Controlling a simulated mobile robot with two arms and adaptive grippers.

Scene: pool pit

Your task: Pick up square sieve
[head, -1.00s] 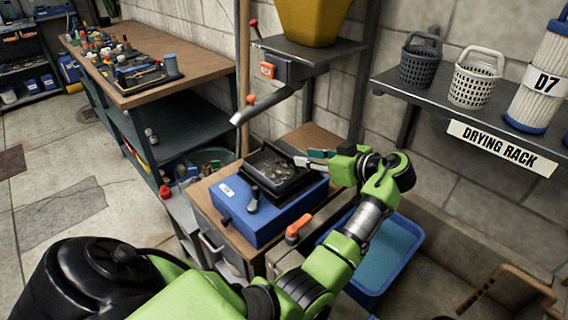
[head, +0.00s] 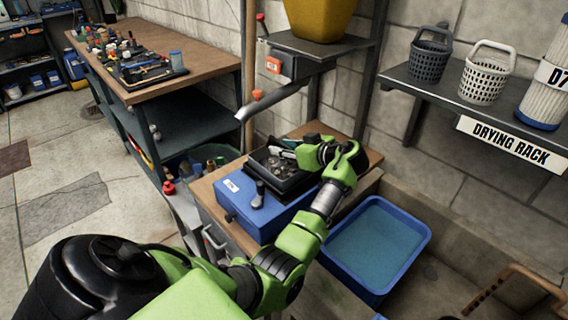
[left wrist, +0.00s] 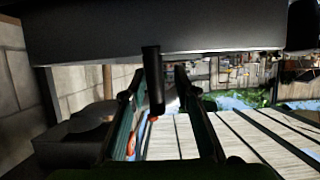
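The square sieve (head: 283,184) is a black square tray with grey lumps inside. It sits on top of a blue box (head: 244,204), with a dark upright knob at its near left corner. My left gripper (head: 284,148) is over the far right rim of the sieve, coming in from the right. In the left wrist view my gripper fingers (left wrist: 160,112) are apart, with a dark bar (left wrist: 153,82) showing between them. A broad dark surface fills the top of that view. Whether the fingers touch the bar cannot be told. My right gripper is not in view.
A grey spout (head: 270,100) hangs behind the box, under a yellow hopper (head: 318,16). A blue tub (head: 374,246) of water stands to the right. A drying rack shelf (head: 450,92) holds a dark basket (head: 430,54) and a white basket (head: 486,74). A cluttered bench (head: 200,58) is at back left.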

